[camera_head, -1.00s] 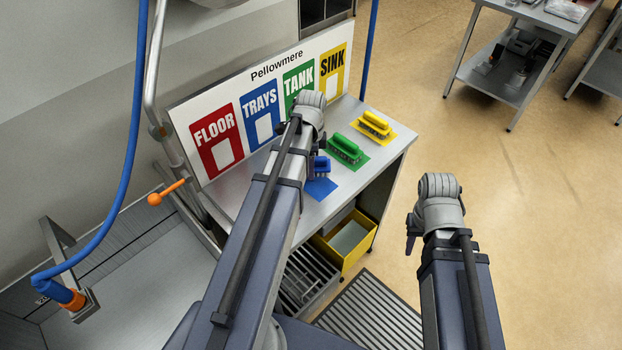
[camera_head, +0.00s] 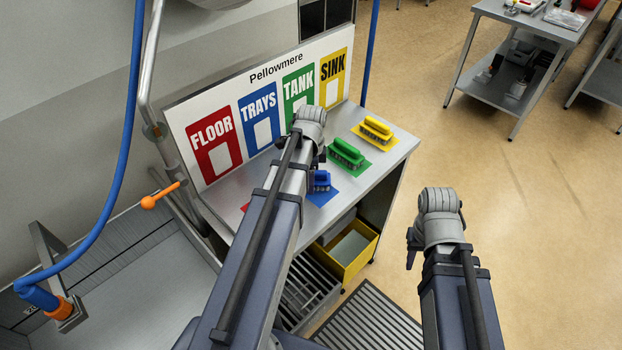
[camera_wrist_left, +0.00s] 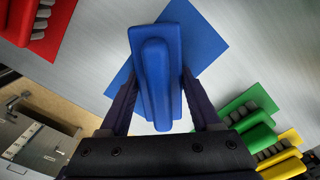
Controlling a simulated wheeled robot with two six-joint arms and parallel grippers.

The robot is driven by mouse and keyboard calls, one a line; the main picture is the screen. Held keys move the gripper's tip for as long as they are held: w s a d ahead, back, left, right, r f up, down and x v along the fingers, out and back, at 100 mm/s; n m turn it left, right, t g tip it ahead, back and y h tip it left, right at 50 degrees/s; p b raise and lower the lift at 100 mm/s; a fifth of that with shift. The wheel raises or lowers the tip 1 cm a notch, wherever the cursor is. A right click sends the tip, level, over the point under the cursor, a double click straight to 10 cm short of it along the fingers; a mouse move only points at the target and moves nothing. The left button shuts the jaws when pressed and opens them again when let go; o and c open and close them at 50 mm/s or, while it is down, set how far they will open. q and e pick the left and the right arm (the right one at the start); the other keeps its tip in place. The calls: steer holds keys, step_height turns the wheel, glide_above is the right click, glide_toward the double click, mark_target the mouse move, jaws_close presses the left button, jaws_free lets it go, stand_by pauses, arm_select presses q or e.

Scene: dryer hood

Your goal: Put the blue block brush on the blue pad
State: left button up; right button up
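The blue block brush (camera_head: 321,181) is at the blue pad (camera_head: 322,197) on the steel table. In the left wrist view the brush (camera_wrist_left: 157,75) lies between the two fingers of my left gripper (camera_wrist_left: 160,85), which appear shut on its sides. The blue pad (camera_wrist_left: 207,45) shows behind the brush, turned at an angle to it. The brush overlaps the pad; I cannot tell whether it touches it. In the head view my left arm hides most of its gripper. My right gripper (camera_head: 411,250) is away from the table over the floor, its fingers unclear.
A green brush (camera_head: 347,153) and a yellow brush (camera_head: 376,129) sit on matching pads to the right. A red brush (camera_wrist_left: 20,20) is on the other side. A sign board (camera_head: 262,105) stands behind. A yellow bin (camera_head: 350,255) is below the table.

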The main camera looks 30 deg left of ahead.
arm_select(q)
steer(key=o, duration=0.3)
steer(key=shift+o, duration=0.2)
step_height(320, 180, up, 12)
steer(key=p, duration=1.2)
steer(key=shift+r, duration=0.2)
steer(key=shift+d, duration=0.15)
steer(key=s+d+n, duration=0.4)
steer(key=s+d, duration=0.2)
steer(key=d, duration=0.5)
steer(key=s+d+n+y, duration=0.1)
steer(key=s+d+n, duration=0.4)
steer(key=d, duration=0.6)
steer(key=shift+s+d, duration=0.3)
steer(key=shift+s, duration=0.65)
